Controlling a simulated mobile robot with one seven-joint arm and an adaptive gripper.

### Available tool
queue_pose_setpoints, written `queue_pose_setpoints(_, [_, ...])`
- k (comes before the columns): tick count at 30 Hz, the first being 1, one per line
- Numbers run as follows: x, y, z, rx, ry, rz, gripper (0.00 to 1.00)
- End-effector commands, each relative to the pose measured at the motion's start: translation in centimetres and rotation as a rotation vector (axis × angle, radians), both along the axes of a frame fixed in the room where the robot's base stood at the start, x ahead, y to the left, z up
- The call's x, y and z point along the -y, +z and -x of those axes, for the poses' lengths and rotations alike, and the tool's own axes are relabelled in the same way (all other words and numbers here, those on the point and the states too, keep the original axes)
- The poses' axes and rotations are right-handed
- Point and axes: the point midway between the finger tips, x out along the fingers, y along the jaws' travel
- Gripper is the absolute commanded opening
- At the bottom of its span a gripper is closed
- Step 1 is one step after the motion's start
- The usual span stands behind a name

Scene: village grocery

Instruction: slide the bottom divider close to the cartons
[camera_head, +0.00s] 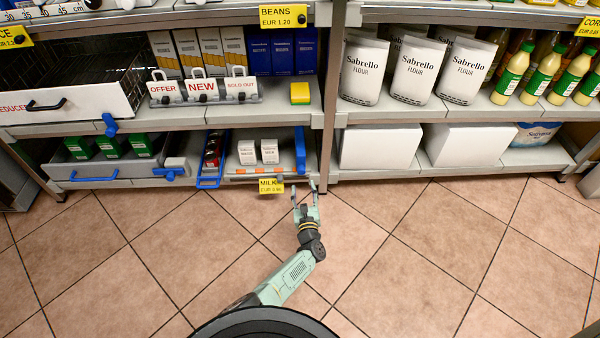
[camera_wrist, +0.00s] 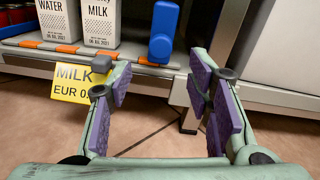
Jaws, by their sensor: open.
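Two white cartons stand upright side by side on the bottom shelf, a left carton (camera_head: 247,152) and a right carton (camera_head: 269,151). In the wrist view they read WATER (camera_wrist: 59,22) and MILK (camera_wrist: 101,20). The blue bottom divider (camera_head: 300,151) stands to the right of the cartons, with a clear gap between. Its blue front end (camera_wrist: 162,34) shows in the wrist view; its rear is cut off there. My gripper (camera_head: 305,187) is open and empty in front of the shelf edge, below the divider. In the wrist view the purple-padded fingers (camera_wrist: 157,88) are spread apart, not touching the divider.
A yellow MILK price tag (camera_head: 271,186) hangs from the shelf edge, just left of my gripper. A blue tray (camera_head: 211,158) sits left of the cartons. A shelf upright (camera_head: 329,115) rises right of the divider. The tiled floor around my arm is clear.

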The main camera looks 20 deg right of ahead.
Motion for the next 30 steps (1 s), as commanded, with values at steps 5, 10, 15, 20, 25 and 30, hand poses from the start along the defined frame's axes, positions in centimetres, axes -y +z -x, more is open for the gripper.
queue_pose_setpoints(5, [0.9,-0.7,-3.1,0.003,-0.003,0.004,0.46])
queue_pose_setpoints(10, [1.6,-0.7,-6.0,0.001,-0.003,0.003,0.46])
queue_pose_setpoints(15, [2.1,-0.4,-8.2,0.0,-0.002,0.004,0.46])
queue_pose_setpoints(20, [2.3,-0.1,-9.1,-0.002,-0.001,0.005,0.46])
queue_pose_setpoints(25, [2.4,0.0,-9.3,-0.002,0.0,0.006,0.46])
queue_pose_setpoints(30, [2.4,0.1,-9.3,-0.002,0.0,0.006,0.43])
